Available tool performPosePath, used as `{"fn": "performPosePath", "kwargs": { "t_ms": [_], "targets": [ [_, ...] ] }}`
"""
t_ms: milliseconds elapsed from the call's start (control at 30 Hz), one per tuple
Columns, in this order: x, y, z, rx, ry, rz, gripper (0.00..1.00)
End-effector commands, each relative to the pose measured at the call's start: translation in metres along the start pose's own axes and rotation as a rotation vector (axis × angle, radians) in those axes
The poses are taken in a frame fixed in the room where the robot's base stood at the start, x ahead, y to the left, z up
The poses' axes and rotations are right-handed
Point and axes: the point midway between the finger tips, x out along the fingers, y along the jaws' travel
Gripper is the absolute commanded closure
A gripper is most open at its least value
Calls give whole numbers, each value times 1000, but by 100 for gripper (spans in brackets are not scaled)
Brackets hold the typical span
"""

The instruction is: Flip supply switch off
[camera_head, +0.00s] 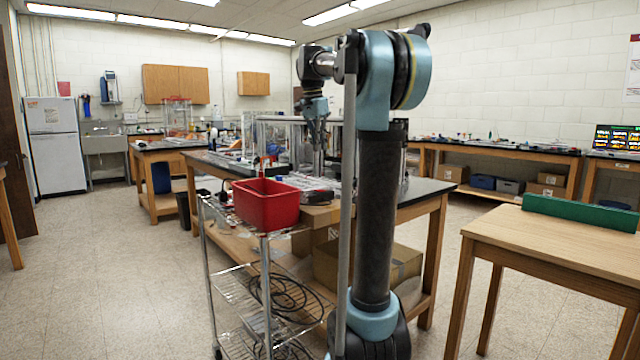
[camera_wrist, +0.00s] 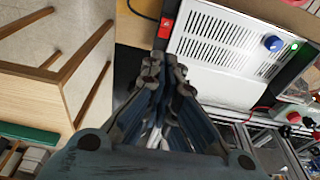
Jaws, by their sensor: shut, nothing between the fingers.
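The power supply (camera_wrist: 232,48) is a pale box with a slotted top, seen in the wrist view. A small red switch (camera_wrist: 167,27) sits in a red surround at its left edge; its position is too small to tell. My gripper (camera_wrist: 165,66) is shut and empty, apart from the switch and just below it in the picture. In the head view my gripper (camera_head: 321,150) points down over the workbench, above a pale slotted box (camera_head: 308,184) that is partly hidden by my arm.
A blue knob (camera_wrist: 273,43) and a green light are at the supply's right end. A black cable runs near the switch. A red bin (camera_head: 266,204) stands on a wire cart left of the arm. A wooden table (camera_head: 560,235) is at right.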

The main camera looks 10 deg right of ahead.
Motion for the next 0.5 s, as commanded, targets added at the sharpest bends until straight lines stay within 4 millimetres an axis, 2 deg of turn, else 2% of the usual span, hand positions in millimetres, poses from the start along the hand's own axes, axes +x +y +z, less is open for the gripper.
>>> {"fn": "performPosePath", "kwargs": {
  "t_ms": [133,500],
  "targets": [
    [-4,-6,-4,18,1,3,100],
    [-3,-6,-4,20,1,3,100]
  ]
}}
